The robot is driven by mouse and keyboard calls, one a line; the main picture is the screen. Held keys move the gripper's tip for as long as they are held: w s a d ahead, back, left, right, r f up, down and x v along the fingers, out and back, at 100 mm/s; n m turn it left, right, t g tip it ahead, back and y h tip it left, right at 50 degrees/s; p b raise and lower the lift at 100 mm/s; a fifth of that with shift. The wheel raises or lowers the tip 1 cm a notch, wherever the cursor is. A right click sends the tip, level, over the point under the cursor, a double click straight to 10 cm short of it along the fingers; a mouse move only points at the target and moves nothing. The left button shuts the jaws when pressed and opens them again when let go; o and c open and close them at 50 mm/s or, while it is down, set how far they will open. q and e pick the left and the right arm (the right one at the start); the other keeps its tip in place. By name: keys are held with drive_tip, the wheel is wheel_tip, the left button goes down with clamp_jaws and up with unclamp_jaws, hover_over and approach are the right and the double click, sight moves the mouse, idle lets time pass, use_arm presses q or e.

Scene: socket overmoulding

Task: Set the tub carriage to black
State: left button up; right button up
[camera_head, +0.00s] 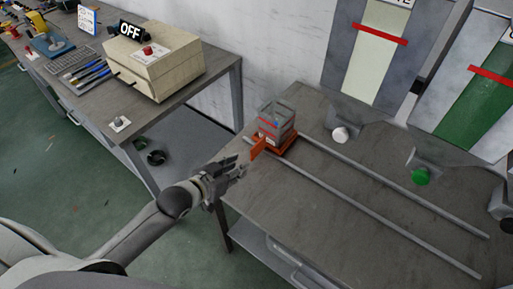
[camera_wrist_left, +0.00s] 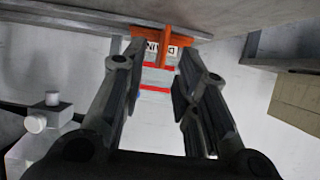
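The orange tub carriage (camera_head: 284,146) sits at the left end of two grey rails on the bench, below the white-knobbed hopper's left side. It bears a grey, see-through tub (camera_head: 277,120) with red lines. An orange upright tab (camera_head: 257,149) sticks out from the carriage toward my left gripper (camera_head: 243,164). That gripper is open, its fingertips close to the tab. In the left wrist view my left gripper (camera_wrist_left: 161,58) has its fingers apart, with the orange tab (camera_wrist_left: 164,45) between or just beyond the tips; contact cannot be told. My right gripper is out of view.
Two hoppers stand behind the rails, one pale (camera_head: 375,60) with a white knob (camera_head: 340,134), one green (camera_head: 474,112) with a green knob (camera_head: 419,177). A dark rounded object (camera_head: 507,226) shows at the right edge. The rails (camera_head: 395,189) look clear. Another table holds a box marked OFF (camera_head: 155,68).

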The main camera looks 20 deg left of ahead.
sight(257, 155)
use_arm(q)
drive_tip(key=shift+w+a+r, duration=0.2)
drive_tip(key=shift+w+r, duration=0.2)
drive_tip(key=shift+w, duration=0.3)
drive_tip(key=shift+w+t, duration=0.25)
drive_tip(key=shift+t, duration=0.05)
drive_tip(key=x, duration=1)
drive_tip(key=shift+d+f+p, duration=0.15)
drive_tip(key=shift+d+p, duration=0.1)
drive_tip(key=shift+p, duration=0.1)
clamp_jaws()
